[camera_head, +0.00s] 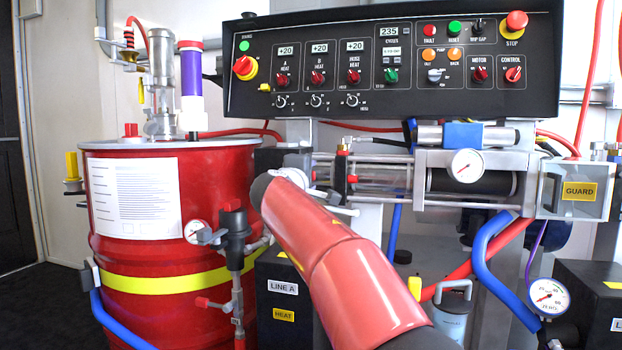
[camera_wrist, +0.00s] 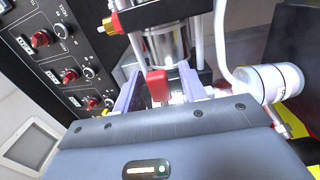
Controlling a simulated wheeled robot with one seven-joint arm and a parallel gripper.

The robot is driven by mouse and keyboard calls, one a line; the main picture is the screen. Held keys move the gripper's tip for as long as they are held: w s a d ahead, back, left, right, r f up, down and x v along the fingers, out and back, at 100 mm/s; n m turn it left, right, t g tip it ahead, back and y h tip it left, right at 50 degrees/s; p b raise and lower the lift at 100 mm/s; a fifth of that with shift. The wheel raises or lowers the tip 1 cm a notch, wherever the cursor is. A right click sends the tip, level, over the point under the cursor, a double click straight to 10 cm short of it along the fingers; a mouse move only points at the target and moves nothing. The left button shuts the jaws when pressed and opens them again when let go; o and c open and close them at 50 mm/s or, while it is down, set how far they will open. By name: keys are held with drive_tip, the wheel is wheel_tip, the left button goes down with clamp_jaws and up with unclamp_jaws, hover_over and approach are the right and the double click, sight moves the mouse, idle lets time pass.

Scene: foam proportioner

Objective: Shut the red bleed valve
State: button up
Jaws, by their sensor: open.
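A small red handle (camera_wrist: 157,85), which looks like the bleed valve's, shows in the wrist view between the two fingers of my gripper (camera_wrist: 158,78). The fingers are apart, one on each side of it; I cannot tell whether either touches it. In the head view a small red handle (camera_head: 352,179) sticks out of a black fitting (camera_head: 341,172) beside the metal rods, and seems to be the same one. My gripper's pale end (camera_head: 290,178) is just left of it there, partly hidden by my red arm.
A brass fitting (camera_wrist: 115,22) with a red end and a metal cylinder (camera_wrist: 162,42) are close beyond the fingers. A white round part (camera_wrist: 275,83) is at right. The control panel (camera_head: 390,65) hangs above, and a red drum (camera_head: 150,265) stands left.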

drive_tip(key=v, duration=0.6)
drive_tip(key=shift+b, duration=0.4)
drive_tip(key=shift+s+d+f, duration=0.1)
drive_tip(key=s+d+f+m+g, duration=0.4)
drive_tip(key=s+d+f, duration=0.4)
drive_tip(key=s+d, duration=0.15)
drive_tip(key=s+d+f+m+g+y, duration=0.25)
drive_tip(key=s+f+m+g, duration=0.2)
drive_tip(key=s+f, duration=0.9)
drive_tip(key=s+d+f+m+g+y, duration=0.1)
drive_tip(key=s+f+m+g+y, duration=0.3)
drive_tip(key=s+f, duration=0.95)
wheel_tip(320, 180, up, 15)
drive_tip(key=s+m+t+p, duration=0.1)
drive_tip(key=s+p, duration=0.1)
drive_tip(key=p, duration=1.1)
drive_tip(key=shift+s+f+p, duration=0.25)
drive_tip(key=shift+p, duration=0.05)
